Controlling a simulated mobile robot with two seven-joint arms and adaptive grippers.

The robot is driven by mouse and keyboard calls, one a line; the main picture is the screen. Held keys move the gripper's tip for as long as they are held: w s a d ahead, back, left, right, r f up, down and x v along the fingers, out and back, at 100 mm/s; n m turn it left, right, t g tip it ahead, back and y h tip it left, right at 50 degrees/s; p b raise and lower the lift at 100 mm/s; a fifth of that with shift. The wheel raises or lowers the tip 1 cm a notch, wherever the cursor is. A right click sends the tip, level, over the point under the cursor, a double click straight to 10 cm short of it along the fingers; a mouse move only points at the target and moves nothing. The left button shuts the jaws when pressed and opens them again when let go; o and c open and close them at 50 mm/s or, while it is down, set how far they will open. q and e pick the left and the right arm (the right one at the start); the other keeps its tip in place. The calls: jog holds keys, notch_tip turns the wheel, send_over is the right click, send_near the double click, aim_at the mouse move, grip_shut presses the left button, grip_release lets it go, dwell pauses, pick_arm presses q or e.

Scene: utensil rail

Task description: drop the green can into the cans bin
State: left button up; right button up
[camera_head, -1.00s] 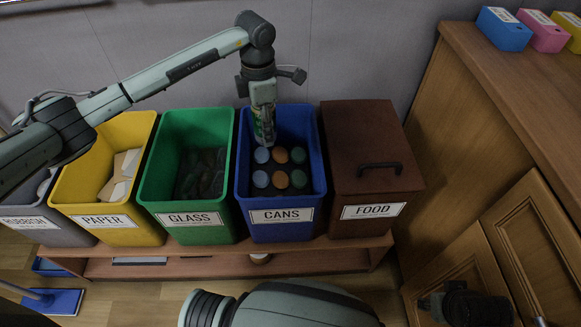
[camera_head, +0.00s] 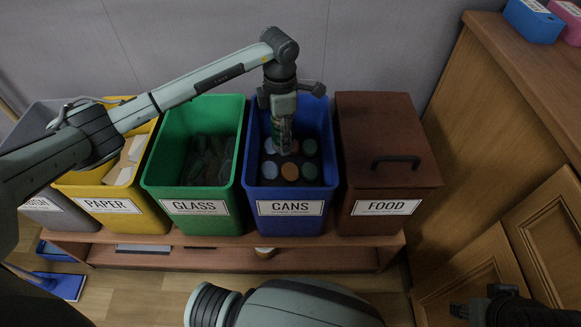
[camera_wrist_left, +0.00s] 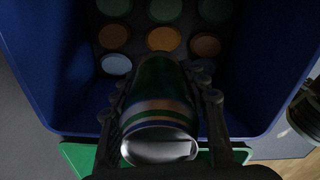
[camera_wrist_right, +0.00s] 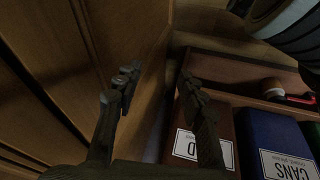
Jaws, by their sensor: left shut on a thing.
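My left gripper (camera_head: 284,140) is shut on the green can (camera_head: 282,128) and points down inside the mouth of the blue cans bin (camera_head: 252,150). In the left wrist view the green can (camera_wrist_left: 160,105) sits between the two fingers, its silver end toward the camera. Colored discs in several rows lie at the bottom of the bin, below the can. The bin bears a white CANS label. My right gripper (camera_wrist_right: 155,90) is open and empty beside wooden cabinet doors in the right wrist view.
The green glass bin (camera_head: 195,215) stands left of the cans bin, and the yellow paper bin (camera_head: 110,225) beyond it. The brown food bin (camera_head: 388,140) with a closed lid stands to the right. All stand on a low wooden shelf (camera_head: 225,257). A wooden cabinet (camera_head: 490,120) is at the right.

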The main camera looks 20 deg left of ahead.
pick_arm(q)
jog(key=o, duration=0.8)
jog(key=shift+o, duration=0.2)
notch_tip(320, 180, up, 12)
jog(key=shift+r, duration=0.1)
dwell(0.5)
